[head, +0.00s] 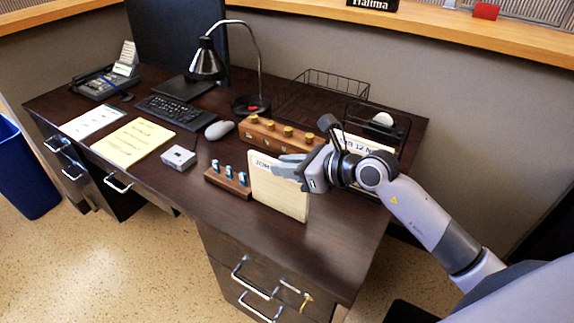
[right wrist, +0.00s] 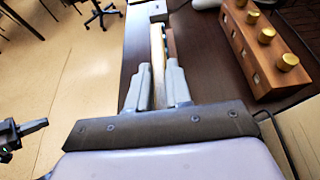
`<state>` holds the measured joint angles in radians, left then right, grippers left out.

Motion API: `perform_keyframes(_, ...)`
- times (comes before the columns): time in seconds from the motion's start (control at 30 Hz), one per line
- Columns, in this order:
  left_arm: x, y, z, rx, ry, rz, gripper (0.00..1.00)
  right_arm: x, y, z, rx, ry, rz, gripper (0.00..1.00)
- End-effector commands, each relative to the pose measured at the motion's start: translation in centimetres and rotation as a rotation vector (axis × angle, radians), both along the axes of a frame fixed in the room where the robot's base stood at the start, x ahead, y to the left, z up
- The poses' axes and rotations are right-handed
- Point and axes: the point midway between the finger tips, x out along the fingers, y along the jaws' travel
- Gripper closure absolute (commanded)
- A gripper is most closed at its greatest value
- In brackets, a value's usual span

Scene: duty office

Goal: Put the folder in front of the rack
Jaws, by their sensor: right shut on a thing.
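A cream folder (head: 280,195) stands upright near the front edge of the desk, beside a small wooden stand with blue-topped stamps. My right gripper (head: 292,168) is shut on its upper part. In the right wrist view the folder (right wrist: 158,55) shows edge-on between the two fingers (right wrist: 158,88). I cannot tell whether its lower edge touches the desk. A black wire rack (head: 402,124) stands behind my right wrist, with a pale labelled sheet or folder (head: 358,142) at its front, partly hidden by my arm. My left gripper is not in the head view.
The stamp stand (head: 228,182) is just left of the folder. A wooden block with several brass knobs (head: 282,135) lies behind it; it also shows in the right wrist view (right wrist: 262,48). A lamp (head: 207,62) and a wire tray (head: 333,83) are farther back. The desk's front right (head: 335,250) is bare.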

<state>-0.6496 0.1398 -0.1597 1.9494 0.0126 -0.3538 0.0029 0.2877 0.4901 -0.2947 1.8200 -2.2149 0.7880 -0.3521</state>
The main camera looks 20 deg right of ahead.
Motion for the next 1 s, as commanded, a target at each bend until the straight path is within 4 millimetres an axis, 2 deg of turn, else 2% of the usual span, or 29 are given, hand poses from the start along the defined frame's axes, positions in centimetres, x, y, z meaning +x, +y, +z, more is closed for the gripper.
perform_keyframes(0.23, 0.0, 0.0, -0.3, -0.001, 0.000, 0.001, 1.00, 0.0, 0.0, -0.3, 0.000, -0.002, -0.001, 1.00)
perform_keyframes(0.27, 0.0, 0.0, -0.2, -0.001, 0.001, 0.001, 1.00, 0.0, 0.0, -0.2, 0.000, 0.000, 0.000, 0.75)
perform_keyframes(0.3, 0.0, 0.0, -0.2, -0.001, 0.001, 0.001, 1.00, 0.0, 0.0, -0.2, 0.000, 0.000, 0.000, 0.62)
perform_keyframes(0.33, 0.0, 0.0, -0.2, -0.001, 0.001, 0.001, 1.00, 0.0, 0.0, -0.2, 0.000, 0.000, 0.000, 0.56)
perform_keyframes(0.7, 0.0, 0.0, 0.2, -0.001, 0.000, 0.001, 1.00, 0.0, 0.0, 0.3, 0.000, 0.000, -0.001, 0.56)
perform_keyframes(0.87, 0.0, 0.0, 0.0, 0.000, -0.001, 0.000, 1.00, -1.4, -1.2, 0.7, -0.004, 0.000, -0.002, 0.56)
perform_keyframes(1.0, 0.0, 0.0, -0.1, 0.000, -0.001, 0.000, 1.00, -3.4, -2.9, 1.7, -0.005, 0.000, -0.003, 0.56)
